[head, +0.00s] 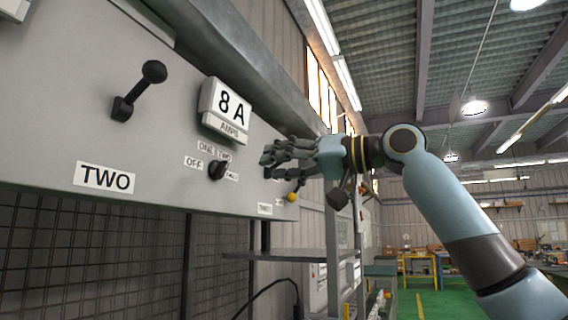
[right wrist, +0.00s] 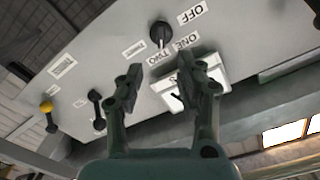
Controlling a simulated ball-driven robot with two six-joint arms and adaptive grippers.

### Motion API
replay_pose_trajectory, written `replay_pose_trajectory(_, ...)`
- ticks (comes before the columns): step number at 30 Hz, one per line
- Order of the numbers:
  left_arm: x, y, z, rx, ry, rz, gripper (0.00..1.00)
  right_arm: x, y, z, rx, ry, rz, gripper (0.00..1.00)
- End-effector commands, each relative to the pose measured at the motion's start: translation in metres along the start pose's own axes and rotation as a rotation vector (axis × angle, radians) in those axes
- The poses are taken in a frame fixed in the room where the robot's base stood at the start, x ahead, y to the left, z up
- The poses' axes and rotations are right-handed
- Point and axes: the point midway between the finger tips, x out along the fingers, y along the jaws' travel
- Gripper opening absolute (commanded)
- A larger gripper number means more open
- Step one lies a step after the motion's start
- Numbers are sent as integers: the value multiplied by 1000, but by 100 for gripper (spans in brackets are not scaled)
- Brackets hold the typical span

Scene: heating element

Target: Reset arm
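My right gripper (head: 278,151) is in front of the grey control panel (head: 60,90), near the rotary knob and the 8 A display. In the right wrist view its two fingers (right wrist: 166,85) are apart with nothing between them. The black rotary knob (head: 217,170) has labels OFF, ONE, TWO around it; it also shows in the right wrist view (right wrist: 160,33). The display (head: 226,108) reads 8 A, AMPS. A black lever with a ball end (head: 140,88) stands tilted up to the right above the label TWO (head: 104,178). My left gripper is out of view.
A yellow-ended lever (head: 292,197) sits on the panel just below my right gripper, and it shows in the right wrist view (right wrist: 46,107). A grey shelf (head: 290,254) and a black cable (head: 270,288) are below the panel. The green floor (head: 425,300) lies at the right.

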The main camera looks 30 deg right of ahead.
Motion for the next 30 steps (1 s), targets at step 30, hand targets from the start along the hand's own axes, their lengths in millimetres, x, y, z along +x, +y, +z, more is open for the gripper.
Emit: replay_pose_trajectory(30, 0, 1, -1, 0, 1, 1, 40, 5, 59, 134, -44, -173, 169, 37)
